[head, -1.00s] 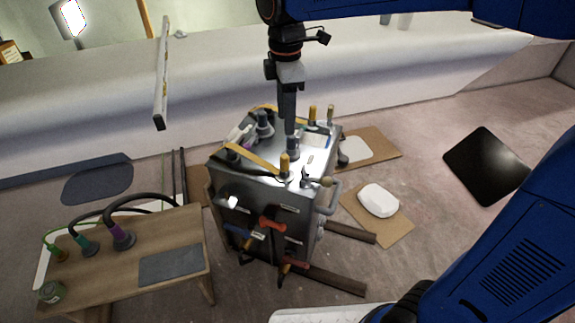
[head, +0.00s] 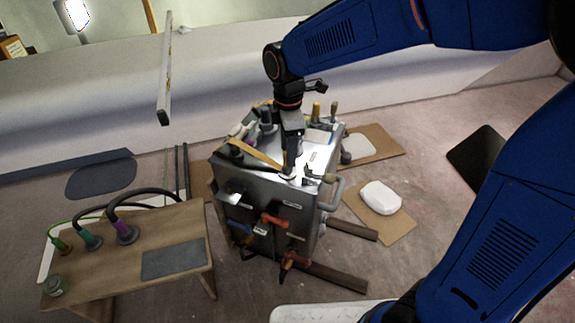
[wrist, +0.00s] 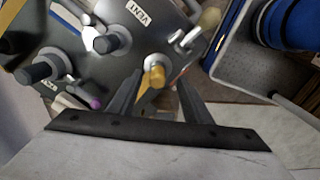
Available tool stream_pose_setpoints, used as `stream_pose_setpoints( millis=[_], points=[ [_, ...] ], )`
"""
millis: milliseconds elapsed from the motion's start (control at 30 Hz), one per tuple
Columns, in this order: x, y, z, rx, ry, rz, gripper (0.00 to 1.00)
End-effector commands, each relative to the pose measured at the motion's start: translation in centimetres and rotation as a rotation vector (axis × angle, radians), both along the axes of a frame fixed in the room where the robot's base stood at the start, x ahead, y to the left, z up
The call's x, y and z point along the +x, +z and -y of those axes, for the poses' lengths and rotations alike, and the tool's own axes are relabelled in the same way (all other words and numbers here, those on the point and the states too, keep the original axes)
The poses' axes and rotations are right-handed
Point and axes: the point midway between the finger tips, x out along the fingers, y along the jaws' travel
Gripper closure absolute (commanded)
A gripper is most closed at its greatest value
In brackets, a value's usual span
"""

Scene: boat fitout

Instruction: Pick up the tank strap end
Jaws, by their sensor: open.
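A yellow strap (head: 262,155) lies across the top of the metal tank (head: 228,178) in the head view. It runs toward my gripper (head: 291,168), which hides its near right end. In the wrist view, my gripper (wrist: 159,78) is open, with a dark finger on each side. A short yellow piece (wrist: 155,77) shows between the fingers in that picture. I take it for the strap end, but its join to the strap is not clear. I cannot tell whether the fingers touch it.
The tank top is crowded with fittings, including a grey one (wrist: 112,42) beside a VENT label (wrist: 138,11). A low wooden bench (head: 185,232) with hoses stands at left. A white pad (head: 380,197) lies on cardboard at right. A spirit level (head: 165,80) stands behind.

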Motion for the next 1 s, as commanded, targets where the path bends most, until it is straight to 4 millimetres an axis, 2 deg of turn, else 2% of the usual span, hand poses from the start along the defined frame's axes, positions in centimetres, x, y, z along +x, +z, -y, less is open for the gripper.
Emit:
stream_pose_setpoints(
  millis=[300,633,667,833,1000],
  points=[
    [0.3,-4.0,-0.4,-0.001,0.0,-0.001,0.55],
    [0.4,-4.7,-0.4,0.0,-0.001,0.002,0.55],
    [0.4,-4.7,-0.4,0.0,-0.001,0.002,0.57],
    [0.4,-4.7,-0.4,0.0,-0.001,0.001,0.98],
    [0.4,-4.7,-0.4,0.0,-0.001,0.001,1.0]
  ],
)
